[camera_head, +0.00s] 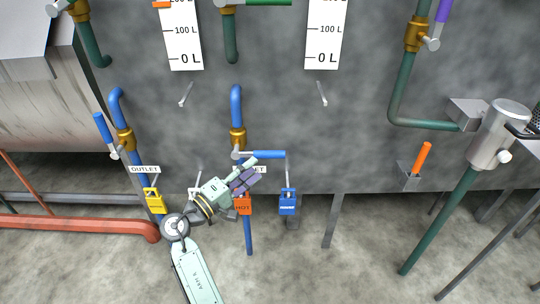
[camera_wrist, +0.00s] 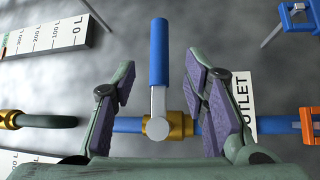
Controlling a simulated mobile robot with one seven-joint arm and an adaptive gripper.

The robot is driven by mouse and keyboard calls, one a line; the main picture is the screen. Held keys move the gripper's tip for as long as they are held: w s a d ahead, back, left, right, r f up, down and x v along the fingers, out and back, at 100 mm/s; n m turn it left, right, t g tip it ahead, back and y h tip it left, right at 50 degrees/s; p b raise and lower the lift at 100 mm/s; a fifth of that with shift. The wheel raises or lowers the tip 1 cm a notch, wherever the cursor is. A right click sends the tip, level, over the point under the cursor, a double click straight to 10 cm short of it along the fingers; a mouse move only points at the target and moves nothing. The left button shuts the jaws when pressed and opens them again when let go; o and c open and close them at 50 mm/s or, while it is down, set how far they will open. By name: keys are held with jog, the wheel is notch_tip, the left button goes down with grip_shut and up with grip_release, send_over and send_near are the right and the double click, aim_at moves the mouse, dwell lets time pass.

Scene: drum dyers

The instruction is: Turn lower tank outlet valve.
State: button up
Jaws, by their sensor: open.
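Two blue outlet pipes with brass valves come down from the grey tank wall. On the right-hand pipe, the brass valve (camera_head: 237,136) has a blue handle (camera_head: 269,154) that points right, across the pipe. My gripper (camera_head: 250,173) is open just below this handle in the head view. In the wrist view, the blue handle (camera_wrist: 159,52) and its grey lever show between my open gripper's (camera_wrist: 160,78) spread fingers, with no visible contact. The brass valve body (camera_wrist: 180,124) is also between them. An OUTLET label (camera_wrist: 243,92) is partly hidden behind the right finger.
The left-hand outlet valve (camera_head: 125,139) has its blue handle (camera_head: 102,128) roughly along its pipe. Yellow (camera_head: 154,201), orange (camera_head: 243,204) and blue (camera_head: 288,204) padlock-like tags hang low near the pipes. A green pipe (camera_head: 400,100) and steel fitting (camera_head: 498,135) stand right.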

aim_at(270, 154)
jog(key=p+x, duration=0.1)
jog(key=x, duration=0.7)
jog(key=shift+w+p, duration=0.15)
jog(key=shift+p, duration=0.2)
jog(key=shift+c, duration=0.5)
grip_shut()
